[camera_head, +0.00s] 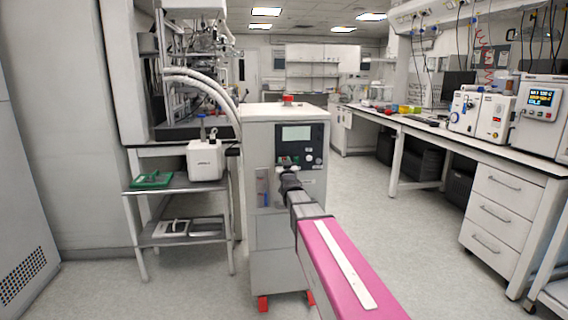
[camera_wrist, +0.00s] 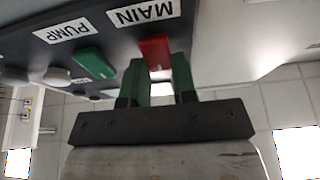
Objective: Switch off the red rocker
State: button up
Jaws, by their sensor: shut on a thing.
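The red rocker (camera_wrist: 155,50) sits on a dark panel under the label MAIN, which appears upside down in the wrist view. My gripper (camera_wrist: 160,70) has its two green fingers at the rocker, one on each side, and is shut on it. The fingertips hide part of the rocker's sides. Which way the rocker is tipped I cannot tell. In the head view my gripper (camera_head: 285,170) reaches the lower left of the dark panel (camera_head: 312,158) on the grey cabinet (camera_head: 262,225); the rocker is too small to make out there.
A green rocker (camera_wrist: 95,63) labelled PUMP is beside the red one, with pale round knobs (camera_wrist: 57,76) farther left. A steel cart (camera_head: 180,188) with a white device (camera_head: 205,160) stands left of the cabinet. Open floor lies to the right, before the bench (camera_head: 440,135).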

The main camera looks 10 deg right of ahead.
jog(key=o, duration=0.9)
jog(key=shift+s, duration=0.1)
jog(key=v, duration=1)
jog(key=shift+s+f, duration=0.15)
jog(key=shift+s, duration=0.15)
